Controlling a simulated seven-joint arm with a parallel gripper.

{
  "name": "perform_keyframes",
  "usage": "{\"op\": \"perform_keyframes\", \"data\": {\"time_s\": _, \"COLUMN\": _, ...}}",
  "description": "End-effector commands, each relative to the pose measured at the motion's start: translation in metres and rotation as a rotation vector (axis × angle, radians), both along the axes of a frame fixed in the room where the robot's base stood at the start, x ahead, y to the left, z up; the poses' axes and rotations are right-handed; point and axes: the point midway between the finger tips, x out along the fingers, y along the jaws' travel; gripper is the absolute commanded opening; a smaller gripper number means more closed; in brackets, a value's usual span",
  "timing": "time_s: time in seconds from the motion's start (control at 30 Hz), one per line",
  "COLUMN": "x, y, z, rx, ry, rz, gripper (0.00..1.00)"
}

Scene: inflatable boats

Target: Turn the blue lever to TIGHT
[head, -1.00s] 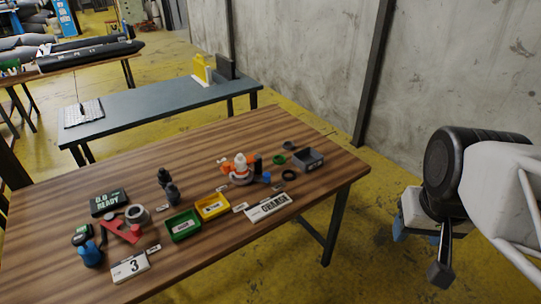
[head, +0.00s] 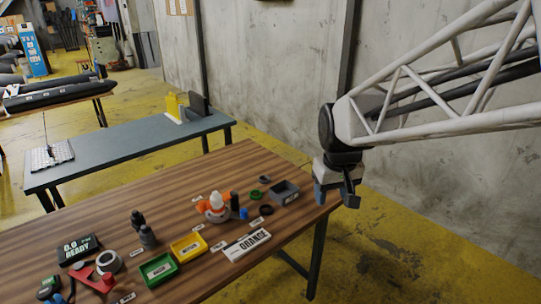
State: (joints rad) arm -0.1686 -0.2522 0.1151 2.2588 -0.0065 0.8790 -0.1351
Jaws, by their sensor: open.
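My gripper (head: 336,196) hangs at the right end of the wooden table, near its far right corner, with its jaws apart and empty. A small blue part (head: 243,213) stands beside a white and orange fitting (head: 215,207) on the table, left of my gripper and apart from it. Another blue piece (head: 50,291) is at the bottom left, partly cut off by the picture edge. I cannot tell which of the two is the lever, and no TIGHT mark is legible.
The wooden table (head: 205,290) also holds a grey box (head: 285,192), a yellow tray (head: 188,248), a green tray (head: 158,269), a sign reading ORANGE (head: 247,245), a display reading READY (head: 77,250) and a red tool (head: 96,281). A grey table (head: 115,152) stands behind. The wall is at right.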

Motion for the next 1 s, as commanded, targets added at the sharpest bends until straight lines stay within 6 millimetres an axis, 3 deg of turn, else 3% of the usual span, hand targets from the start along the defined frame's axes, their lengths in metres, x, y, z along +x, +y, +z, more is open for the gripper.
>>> {"op": "perform_keyframes", "data": {"time_s": 0.53, "x": 0.104, "y": 0.082, "z": -0.050, "rx": -0.019, "ry": 0.051, "rz": 0.185, "gripper": 0.55}}
{"op": "perform_keyframes", "data": {"time_s": 1.0, "x": 0.175, "y": 0.165, "z": -0.117, "rx": -0.036, "ry": 0.093, "rz": 0.343, "gripper": 0.55}}
